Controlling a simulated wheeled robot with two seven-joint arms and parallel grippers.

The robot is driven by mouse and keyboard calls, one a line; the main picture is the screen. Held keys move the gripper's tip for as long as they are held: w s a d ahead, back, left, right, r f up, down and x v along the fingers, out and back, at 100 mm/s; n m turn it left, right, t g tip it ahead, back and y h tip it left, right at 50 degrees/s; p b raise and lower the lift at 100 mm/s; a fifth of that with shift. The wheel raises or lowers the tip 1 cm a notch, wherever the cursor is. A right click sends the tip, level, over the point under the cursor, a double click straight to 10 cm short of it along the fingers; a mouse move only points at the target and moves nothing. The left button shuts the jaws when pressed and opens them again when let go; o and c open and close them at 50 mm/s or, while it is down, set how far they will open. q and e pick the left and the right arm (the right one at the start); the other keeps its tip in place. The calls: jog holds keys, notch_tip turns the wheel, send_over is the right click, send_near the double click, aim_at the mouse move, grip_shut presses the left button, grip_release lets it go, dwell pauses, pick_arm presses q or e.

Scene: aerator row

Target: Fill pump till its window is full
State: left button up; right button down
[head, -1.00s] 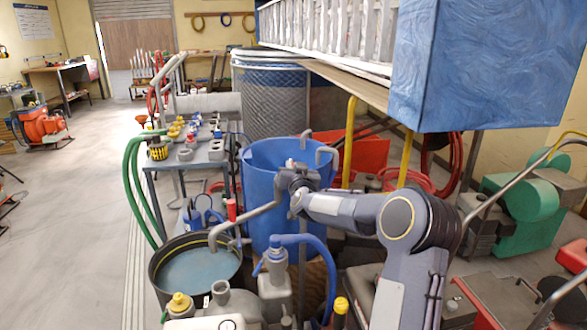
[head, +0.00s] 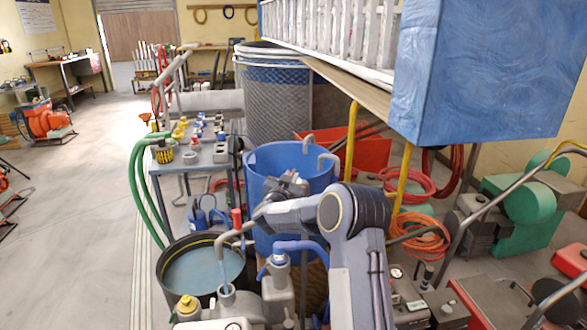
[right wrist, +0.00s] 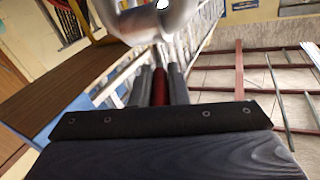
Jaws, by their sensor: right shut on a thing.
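The grey pump body (head: 218,306) stands at the bottom of the head view, with an upright open filling cup (head: 226,290) and a yellow cap (head: 187,303). A bent grey spout (head: 237,232) reaches left from behind my right arm. A thin pale blue-grey column, apparently water, runs from its end down to the cup. My right gripper (head: 287,185) is in front of the blue barrel, partly behind my forearm. In the right wrist view it is shut on a red handle (right wrist: 160,88). I cannot make out the window's level. My left gripper is not in view.
A black tub (head: 172,268) of water stands behind the pump. The blue barrel (head: 262,170) and a table (head: 160,167) with small parts are farther back. A large blue box (head: 480,70) overhangs at right.

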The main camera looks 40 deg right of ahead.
jog(key=shift+w+a+m+g+h+p, duration=0.15)
jog(key=shift+w+m+g+h+p, duration=0.1)
jog(key=shift+m+g+h+p, duration=0.55)
jog(key=shift+w+a+m+g+h+p, duration=0.1)
jog(key=shift+w+m+g+h+p, duration=0.15)
jog(key=shift+m+g, duration=0.6)
jog(key=shift+w+a+m+g+h+p, duration=0.2)
jog(key=shift+m+g+h+p, duration=0.3)
jog(key=shift+g, duration=0.75)
jog(key=shift+d, duration=0.1)
jog(key=c, duration=1.4)
grip_release()
jog(key=v, duration=0.8)
jog(key=shift+w+d, duration=0.1)
